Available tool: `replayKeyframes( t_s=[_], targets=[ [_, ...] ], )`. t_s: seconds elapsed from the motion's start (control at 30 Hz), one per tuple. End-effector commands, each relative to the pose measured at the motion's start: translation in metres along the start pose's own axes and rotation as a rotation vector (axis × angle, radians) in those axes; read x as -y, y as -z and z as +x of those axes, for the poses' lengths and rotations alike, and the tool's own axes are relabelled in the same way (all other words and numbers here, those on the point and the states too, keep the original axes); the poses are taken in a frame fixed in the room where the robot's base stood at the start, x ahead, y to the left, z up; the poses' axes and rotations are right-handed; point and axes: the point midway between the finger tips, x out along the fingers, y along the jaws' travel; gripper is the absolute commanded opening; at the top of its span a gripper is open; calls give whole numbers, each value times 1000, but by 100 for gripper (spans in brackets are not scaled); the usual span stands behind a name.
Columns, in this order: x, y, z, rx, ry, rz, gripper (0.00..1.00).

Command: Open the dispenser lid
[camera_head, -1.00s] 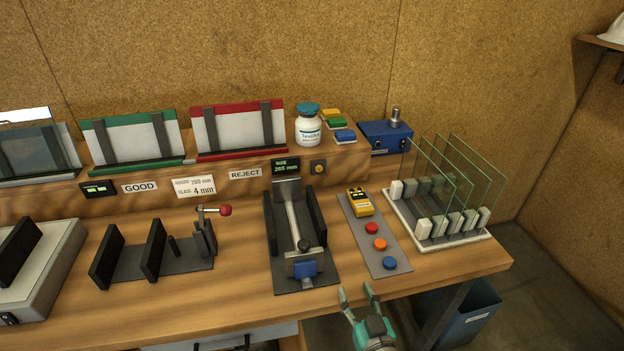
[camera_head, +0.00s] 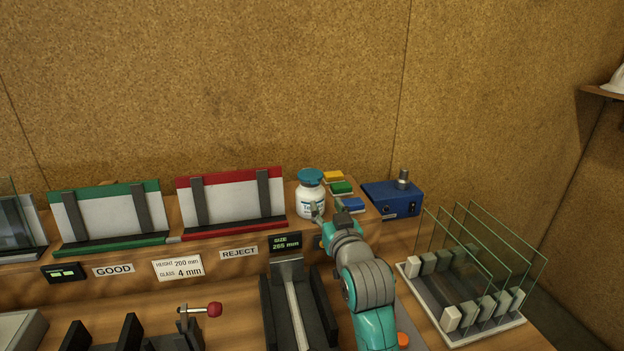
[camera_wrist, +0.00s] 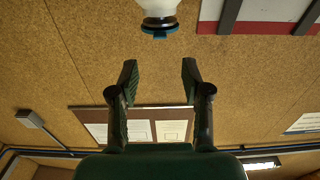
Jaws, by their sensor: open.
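The dispenser, a white bottle (camera_head: 309,202) with a teal lid (camera_head: 311,176), stands on the raised shelf right of the red-edged rack. The lid appears to be on it. In the wrist view the picture is upside down, with the white bottle (camera_wrist: 158,8) and its lid (camera_wrist: 159,30) at the top centre. My gripper (camera_head: 328,212) is at the front right of the bottle, below lid height. Its two fingers stand apart with nothing between them in the wrist view (camera_wrist: 160,76). Whether a finger touches the bottle is unclear; part of the bottle's lower right is hidden.
Yellow, green and blue sponge-like blocks (camera_head: 342,188) lie just right of the bottle. A blue box (camera_head: 392,200) with a knob stands further right. Upright glass panes in a white-based rack (camera_head: 463,335) stand at the front right. The red-edged rack (camera_head: 228,205) is close on the left.

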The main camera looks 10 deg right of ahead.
Motion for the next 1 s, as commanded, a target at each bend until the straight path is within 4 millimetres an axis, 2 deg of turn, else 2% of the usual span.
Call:
replayKeyframes(
  t_s=[0.17, 0.6, 0.8, 1.0],
  targets=[
    [0, 2, 17, 0, 0, 0, 48],
    [0, 2, 89, 0, 0, 0, 48],
    [0, 2, 105, -1, 0, 0, 48],
    [0, 2, 108, -1, 0, 0, 48]
  ],
)
